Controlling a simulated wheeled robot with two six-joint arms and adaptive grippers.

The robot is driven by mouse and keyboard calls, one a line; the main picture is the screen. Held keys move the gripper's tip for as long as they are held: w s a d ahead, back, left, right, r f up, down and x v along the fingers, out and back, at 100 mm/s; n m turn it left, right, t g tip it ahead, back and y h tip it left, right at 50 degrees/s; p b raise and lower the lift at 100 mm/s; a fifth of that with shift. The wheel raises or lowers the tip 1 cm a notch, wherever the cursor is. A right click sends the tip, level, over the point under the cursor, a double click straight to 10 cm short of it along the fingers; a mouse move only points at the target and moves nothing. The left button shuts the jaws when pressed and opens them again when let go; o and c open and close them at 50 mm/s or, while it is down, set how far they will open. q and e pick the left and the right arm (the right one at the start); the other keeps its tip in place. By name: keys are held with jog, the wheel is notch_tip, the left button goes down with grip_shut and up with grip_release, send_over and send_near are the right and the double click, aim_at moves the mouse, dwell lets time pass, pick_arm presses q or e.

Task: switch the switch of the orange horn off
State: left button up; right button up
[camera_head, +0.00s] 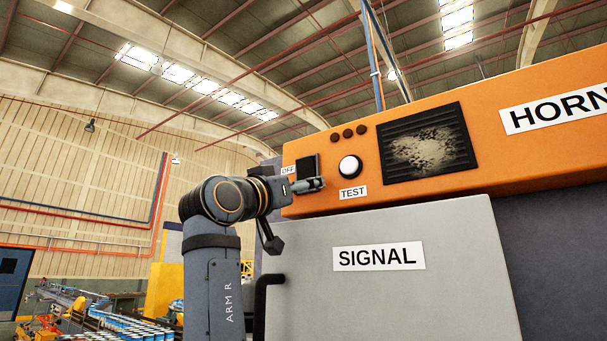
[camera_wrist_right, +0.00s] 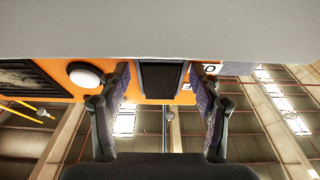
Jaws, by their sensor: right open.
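The orange horn box (camera_head: 430,185) carries a dark rectangular switch (camera_head: 308,165) at its left end, beside a small OFF label (camera_head: 288,171). My right gripper (camera_head: 318,184) is at the lower part of the switch in the head view and partly covers it. In the right wrist view, which is upside down, the fingers are open and apart, with the dark switch (camera_wrist_right: 161,78) between them. Whether they touch the switch, and which way it is tipped, I cannot tell. My left gripper is not in view.
A round white TEST button (camera_head: 349,167) sits just right of the switch, with a dark grille (camera_head: 428,143) beyond. The space left of the box is open.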

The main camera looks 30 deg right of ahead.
jog(key=shift+w+d+r, duration=0.25)
jog(key=shift+d+r, duration=0.1)
jog(key=shift+d, duration=0.15)
jog(key=shift+s+a+r, duration=0.1)
jog(key=shift+a, duration=0.1)
jog(key=shift+s+a+r, duration=0.1)
jog(key=shift+s+a, duration=0.05)
jog(key=shift+a, duration=0.4)
jog(key=shift+d, duration=0.4)
jog(key=c, duration=1.1)
jog(key=shift+c, duration=0.2)
jog(key=shift+a+r+y, duration=0.25)
jog(key=shift+y, duration=0.35)
jog(key=shift+s+r+g+y, duration=0.15)
jog(key=shift+g+y, duration=0.15)
jog(key=shift+y, duration=0.3)
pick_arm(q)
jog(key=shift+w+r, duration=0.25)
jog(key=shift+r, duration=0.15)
pick_arm(e)
jog(key=shift+a, duration=0.1)
